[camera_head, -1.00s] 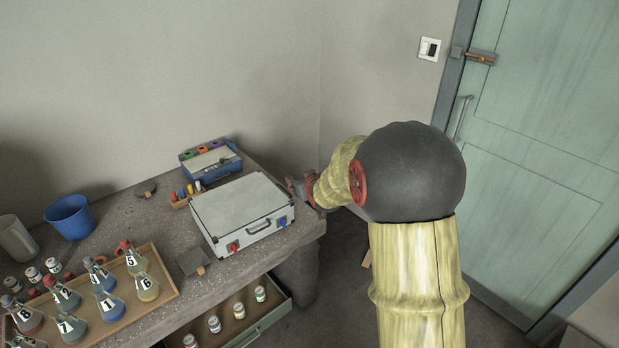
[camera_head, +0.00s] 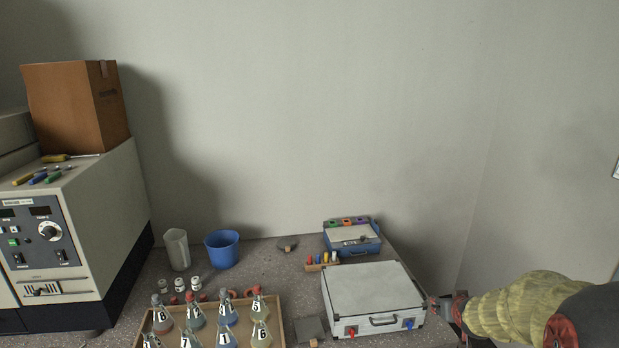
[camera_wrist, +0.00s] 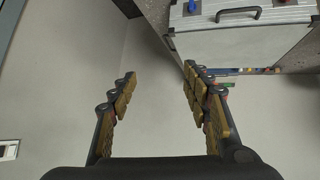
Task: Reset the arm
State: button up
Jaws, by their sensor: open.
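My gripper (camera_wrist: 160,82) is open and empty in the wrist view, its two padded fingers spread apart with grey wall between them. In the head view my gripper (camera_head: 449,308) is at the lower right, just right of the closed silver case (camera_head: 372,288). My yellow arm enters from the right edge. The case also shows at the top right of the wrist view (camera_wrist: 240,42), apart from the fingers.
A tray (camera_head: 281,310) of numbered flasks stands left of the case. A blue bucket (camera_head: 222,250), a grey beaker (camera_head: 177,250) and a blue box (camera_head: 352,240) stand behind. A cream machine (camera_head: 75,215) bears a cardboard box (camera_head: 75,110). Bare wall lies beyond the bench's right end.

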jog(key=s+a+f+g+y, duration=0.1)
jog(key=s+a+g, duration=0.2)
jog(key=s, duration=0.4)
jog(key=s+a+f+g, duration=0.1)
jog(key=s+a+g, duration=0.15)
jog(key=s, duration=0.55)
jog(key=s+a+r+n+y, duration=0.1)
jog(key=s+a+r, duration=0.6)
jog(key=s+a, duration=0.2)
jog(key=s+a+r+n+t+y, duration=0.1)
jog(key=s+a+r, duration=0.6)
jog(key=s+a, duration=0.3)
jog(key=shift+s+r, duration=0.4)
jog(key=shift+t, duration=0.25)
